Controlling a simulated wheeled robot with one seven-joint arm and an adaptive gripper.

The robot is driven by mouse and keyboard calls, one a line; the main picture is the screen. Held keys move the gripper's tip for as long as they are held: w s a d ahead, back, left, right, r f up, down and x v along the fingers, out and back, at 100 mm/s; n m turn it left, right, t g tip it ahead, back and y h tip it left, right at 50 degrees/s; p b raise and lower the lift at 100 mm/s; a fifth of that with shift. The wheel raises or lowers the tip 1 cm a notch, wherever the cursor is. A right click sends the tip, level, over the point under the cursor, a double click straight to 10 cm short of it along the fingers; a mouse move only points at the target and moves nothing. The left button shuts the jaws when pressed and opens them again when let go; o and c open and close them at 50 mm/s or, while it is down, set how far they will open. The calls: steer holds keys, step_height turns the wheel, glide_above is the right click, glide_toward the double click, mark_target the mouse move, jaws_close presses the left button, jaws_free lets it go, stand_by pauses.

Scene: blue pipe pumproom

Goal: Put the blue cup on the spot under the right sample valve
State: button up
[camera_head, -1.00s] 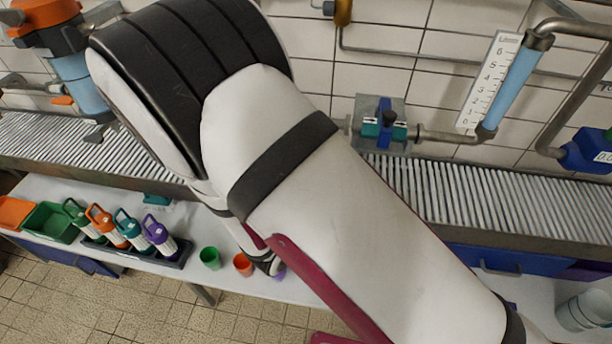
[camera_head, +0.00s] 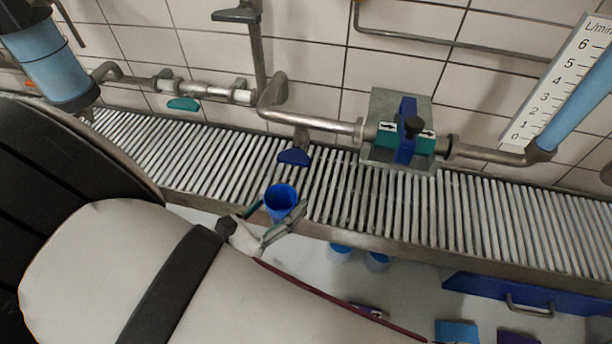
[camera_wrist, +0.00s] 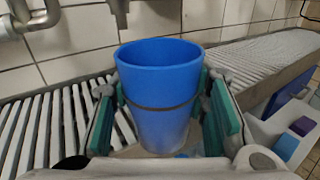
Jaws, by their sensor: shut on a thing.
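The blue cup (camera_head: 281,199) is upright in my gripper (camera_head: 272,220), above the front edge of the slatted grating (camera_head: 340,190). In the wrist view the cup (camera_wrist: 159,90) stands between the two green-padded fingers of my gripper (camera_wrist: 165,105), which are shut on its sides. The cup looks empty. A sample valve with a blue handle (camera_head: 294,157) hangs from the pipe just behind and slightly right of the cup. Another tap with a teal handle (camera_head: 184,104) is farther left. The spot under the blue-handled valve is not clearly marked in view.
A teal-and-blue valve block (camera_head: 406,135) sits on the pipe to the right. The pipe (camera_head: 320,123) runs low above the grating. Two blue cups (camera_head: 340,253) stand on the lower bench. The grating between is clear.

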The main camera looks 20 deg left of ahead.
steer(key=w+b, duration=0.1)
steer(key=w, duration=0.2)
steer(key=w+b, duration=0.1)
steer(key=w, duration=0.2)
steer(key=w+f+b, duration=0.1)
steer(key=w, duration=0.3)
steer(key=shift+d, duration=0.2)
steer(key=shift+w+f+b, duration=0.15)
steer(key=shift+w+b, duration=0.2)
steer(key=shift+w, duration=0.35)
step_height(320, 180, down, 4)
steer(key=b, duration=0.2)
steer(key=shift+r+b, duration=0.25)
steer(key=shift+b, duration=0.15)
steer(key=shift+r, duration=0.1)
steer(key=o, duration=1.1)
steer(key=shift+f, duration=0.2)
steer(key=shift+r, duration=0.1)
